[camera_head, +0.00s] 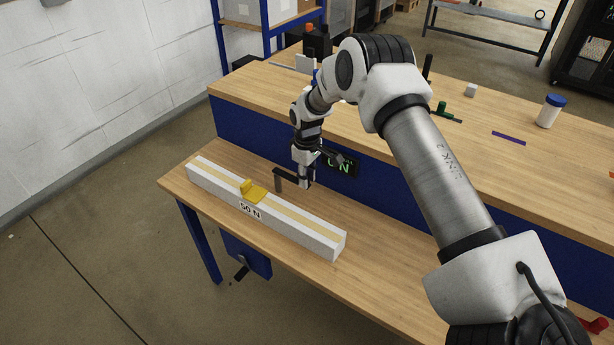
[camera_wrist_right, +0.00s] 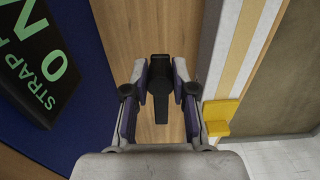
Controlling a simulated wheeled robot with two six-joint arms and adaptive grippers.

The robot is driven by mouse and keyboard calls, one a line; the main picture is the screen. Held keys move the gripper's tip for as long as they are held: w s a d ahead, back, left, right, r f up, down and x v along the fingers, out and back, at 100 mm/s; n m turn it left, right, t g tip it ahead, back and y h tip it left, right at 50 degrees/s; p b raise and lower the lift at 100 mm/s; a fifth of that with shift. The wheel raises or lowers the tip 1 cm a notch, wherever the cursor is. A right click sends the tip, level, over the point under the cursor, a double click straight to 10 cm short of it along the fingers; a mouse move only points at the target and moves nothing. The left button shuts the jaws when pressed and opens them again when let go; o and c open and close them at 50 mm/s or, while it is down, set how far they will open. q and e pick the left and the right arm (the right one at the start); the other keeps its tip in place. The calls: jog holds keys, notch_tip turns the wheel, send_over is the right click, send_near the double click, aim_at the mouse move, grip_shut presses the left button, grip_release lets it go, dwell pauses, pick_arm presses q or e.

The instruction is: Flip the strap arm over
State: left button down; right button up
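The strap arm (camera_head: 288,175) is a dark, thin, bent bar with a short leg pointing down at its left end, above the lower bench behind the long white block. My right gripper (camera_head: 305,180) points down at the strap arm's right end. In the right wrist view the strap arm (camera_wrist_right: 161,100) lies between the two fingers of the gripper (camera_wrist_right: 161,72), which are drawn in close on both sides of its wide end. The leg is hidden in that view. Whether the strap arm touches the bench is unclear. My left gripper is out of view.
The white block (camera_head: 310,232), marked 50 N, carries a yellow bracket (camera_head: 254,190), which also shows in the wrist view (camera_wrist_right: 218,117). A dark display (camera_head: 340,163) faces the lower bench. A white bottle (camera_head: 549,111) and small parts stand on the upper bench.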

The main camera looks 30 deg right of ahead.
jog(key=shift+f, duration=0.1)
grip_shut()
jog(key=shift+a, duration=0.1)
jog(key=a+m+p, duration=0.1)
jog(key=a+m, duration=0.6)
jog(key=shift+s+m, duration=0.1)
jog(key=shift+m, duration=0.2)
jog(key=a+m, duration=0.1)
jog(key=w+a+m, duration=0.1)
jog(key=a+m, duration=0.1)
jog(key=w+a+m+b, duration=0.1)
jog(key=m, duration=0.1)
jog(key=shift+w+a+f, duration=0.15)
jog(key=shift+w, duration=0.1)
jog(key=shift+w+a+m+b, duration=0.4)
jog(key=shift+w+a+m, duration=0.2)
jog(key=shift+m, duration=0.4)
jog(key=shift+w+a+m+b, duration=0.45)
jog(key=shift+w+m, duration=0.25)
jog(key=shift+m, duration=0.3)
